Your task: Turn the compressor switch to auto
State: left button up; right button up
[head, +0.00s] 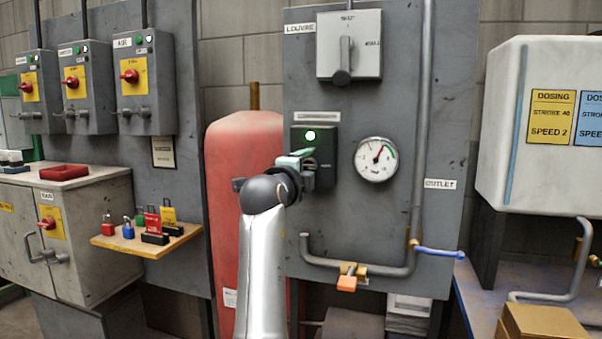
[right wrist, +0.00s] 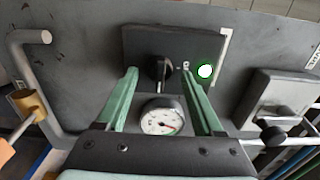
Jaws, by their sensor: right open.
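The compressor switch is a dark box (head: 328,143) with a lit green-white lamp (head: 310,136), on the grey panel left of the gauge. In the right wrist view the box (right wrist: 190,45) shows its black knob (right wrist: 158,70), a small mark beside it and the lamp (right wrist: 204,71). My right gripper (head: 306,166) is in front of the box and hides the knob in the head view. In the right wrist view its open green fingers (right wrist: 158,74) appear on either side of the knob. Contact cannot be told. My left gripper is not in view.
A round gauge (head: 376,159) sits right of the box. The louvre switch (head: 349,45) is above it. A red tank (head: 240,180) stands left.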

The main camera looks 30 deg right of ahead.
jog(key=b+v, duration=0.1)
jog(key=v, duration=1.1)
jog(key=shift+s, duration=0.15)
